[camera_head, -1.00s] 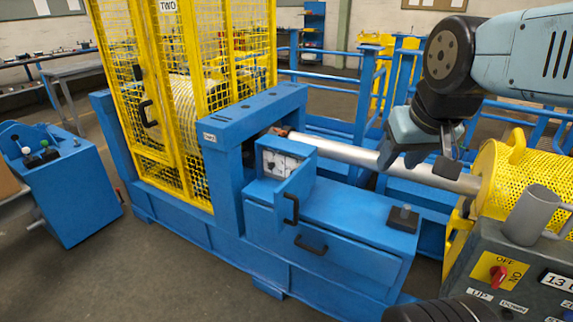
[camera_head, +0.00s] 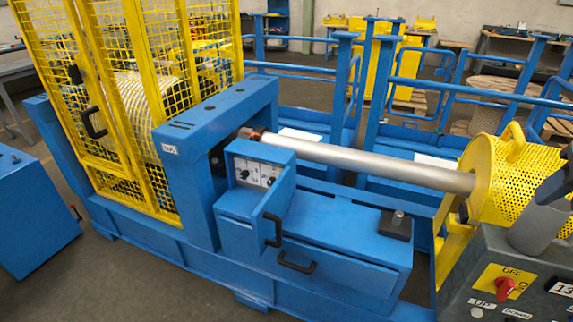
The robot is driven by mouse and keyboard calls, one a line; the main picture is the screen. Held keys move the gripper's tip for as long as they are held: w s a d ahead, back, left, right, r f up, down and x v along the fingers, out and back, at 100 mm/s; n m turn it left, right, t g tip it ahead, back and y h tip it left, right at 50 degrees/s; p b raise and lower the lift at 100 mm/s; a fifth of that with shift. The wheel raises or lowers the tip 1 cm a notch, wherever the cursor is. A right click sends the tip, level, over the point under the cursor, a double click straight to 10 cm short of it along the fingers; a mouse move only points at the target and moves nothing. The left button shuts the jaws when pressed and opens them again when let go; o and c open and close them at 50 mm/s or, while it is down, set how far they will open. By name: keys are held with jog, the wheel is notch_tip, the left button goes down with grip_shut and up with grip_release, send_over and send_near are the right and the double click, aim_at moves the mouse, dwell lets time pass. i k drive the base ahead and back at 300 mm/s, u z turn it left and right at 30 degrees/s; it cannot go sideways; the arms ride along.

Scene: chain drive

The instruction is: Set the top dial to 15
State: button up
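The small white dial panel (camera_head: 257,173) sits in the open front of a blue box on the blue machine, left of centre. Small dark dials and marks show on it, but they are too small to read, so I cannot tell the top dial's setting. The box's blue door (camera_head: 280,208) with a black handle stands open at its right. A dark blue-grey part (camera_head: 558,184) at the right edge may be the end of my arm; its fingers cannot be made out. Nothing of mine is near the dials.
A long grey shaft (camera_head: 375,160) runs behind the box to a yellow mesh guard (camera_head: 525,190). A yellow cage (camera_head: 130,110) stands at the left. A grey console with a red switch (camera_head: 505,287) is at lower right. The space before the panel is clear.

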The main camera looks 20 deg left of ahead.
aim_at(245, 174)
jog(key=z, duration=0.45)
jog(key=k, duration=0.85)
jog(key=u, duration=1.6)
jog(key=i, duration=1)
jog(key=u, duration=0.05)
